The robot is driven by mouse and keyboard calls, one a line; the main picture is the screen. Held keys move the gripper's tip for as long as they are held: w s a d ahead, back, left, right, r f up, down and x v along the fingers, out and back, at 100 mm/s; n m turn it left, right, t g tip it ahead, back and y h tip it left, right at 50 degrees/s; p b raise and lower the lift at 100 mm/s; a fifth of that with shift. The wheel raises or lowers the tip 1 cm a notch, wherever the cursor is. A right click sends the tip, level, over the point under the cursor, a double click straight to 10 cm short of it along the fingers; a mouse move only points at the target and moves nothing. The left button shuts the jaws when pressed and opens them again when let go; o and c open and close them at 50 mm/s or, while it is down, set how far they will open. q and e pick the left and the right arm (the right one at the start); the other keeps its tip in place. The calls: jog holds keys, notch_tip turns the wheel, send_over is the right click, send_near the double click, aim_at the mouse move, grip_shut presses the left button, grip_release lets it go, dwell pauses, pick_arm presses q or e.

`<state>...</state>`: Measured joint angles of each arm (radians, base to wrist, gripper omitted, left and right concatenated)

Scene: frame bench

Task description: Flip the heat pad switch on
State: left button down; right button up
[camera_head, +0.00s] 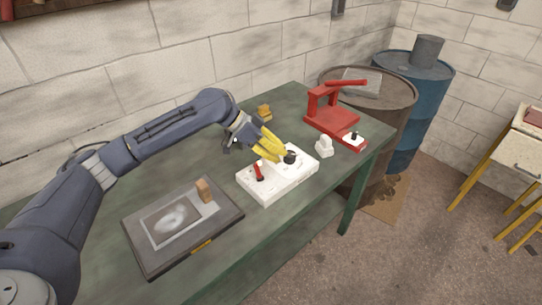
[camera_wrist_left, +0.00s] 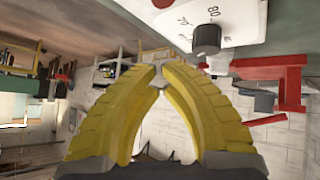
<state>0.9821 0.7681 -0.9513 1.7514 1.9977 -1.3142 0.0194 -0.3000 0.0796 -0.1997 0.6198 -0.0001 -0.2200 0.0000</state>
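A white control box (camera_head: 278,184) sits on the green bench, with a red switch lever (camera_head: 259,172) on its left part and a black knob (camera_head: 290,157) on its right part. In the left wrist view the knob (camera_wrist_left: 206,40) shows beside a dial marked 70 and 80, and a bit of red (camera_wrist_left: 163,3) shows at the top edge. My left gripper (camera_head: 282,155) is just over the box, by the knob; contact cannot be told. Its yellow fingers (camera_wrist_left: 160,72) come together at the tips with only a narrow gap and hold nothing. My right gripper is not in view.
A dark flat pad (camera_head: 158,257) with a grey plate and a brown block (camera_head: 204,190) lies left of the box. A red stand (camera_head: 325,121), a small white piece (camera_head: 323,147) and a yellow block (camera_head: 264,112) stand behind and right. Barrels (camera_head: 400,125) stand past the bench's right end.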

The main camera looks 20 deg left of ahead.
pick_arm(q)
jog(key=w+a+f+v, duration=0.1)
jog(key=v, duration=0.8)
jog(key=shift+s+a+r, duration=0.2)
jog(key=shift+s+a, duration=0.05)
jog(key=shift+a, duration=0.3)
